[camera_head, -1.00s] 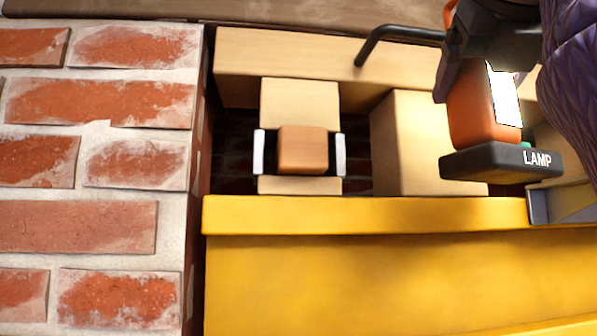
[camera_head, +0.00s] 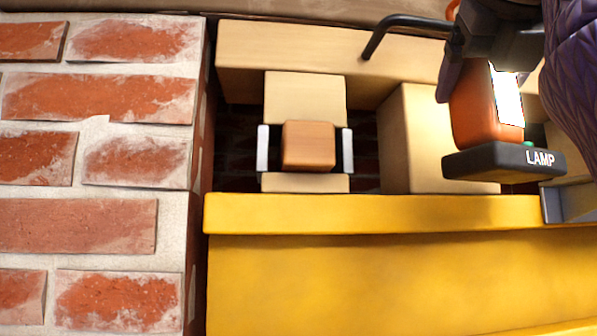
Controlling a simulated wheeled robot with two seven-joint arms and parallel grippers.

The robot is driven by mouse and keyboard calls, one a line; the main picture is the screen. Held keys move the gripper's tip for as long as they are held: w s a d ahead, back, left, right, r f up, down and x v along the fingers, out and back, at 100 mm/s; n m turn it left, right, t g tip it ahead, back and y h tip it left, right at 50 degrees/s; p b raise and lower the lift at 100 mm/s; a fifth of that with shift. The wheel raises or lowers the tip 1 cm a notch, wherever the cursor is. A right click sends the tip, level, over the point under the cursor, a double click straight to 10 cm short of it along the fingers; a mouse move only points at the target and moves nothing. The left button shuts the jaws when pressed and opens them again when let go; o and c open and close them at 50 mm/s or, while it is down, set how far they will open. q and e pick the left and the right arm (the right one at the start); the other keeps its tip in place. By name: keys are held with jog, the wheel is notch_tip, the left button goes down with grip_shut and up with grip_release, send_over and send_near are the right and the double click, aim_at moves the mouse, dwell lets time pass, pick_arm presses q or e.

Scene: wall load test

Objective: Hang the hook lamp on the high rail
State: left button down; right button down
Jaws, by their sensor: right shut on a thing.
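The hook lamp (camera_head: 484,110) is at the upper right, with an orange body, a white panel and a dark base marked LAMP. Its black hook (camera_head: 408,22) reaches out to the left, the bent tip in front of a pale wooden beam. My right gripper (camera_head: 488,50) is shut on the lamp near its top and holds it up, roughly upright. My left gripper is not in view.
A yellow beam (camera_head: 390,270) runs across the lower part. Behind it are a wooden block (camera_head: 308,146) between white-edged plates and a pale box (camera_head: 425,140). A brick wall (camera_head: 95,220) fills the left. A grey metal bracket (camera_head: 570,203) is at the right.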

jog(key=shift+f, duration=0.1)
jog(key=shift+s+f+b, duration=0.2)
jog(key=shift+f+b, duration=1.15)
jog(key=shift+b, duration=0.1)
grip_release()
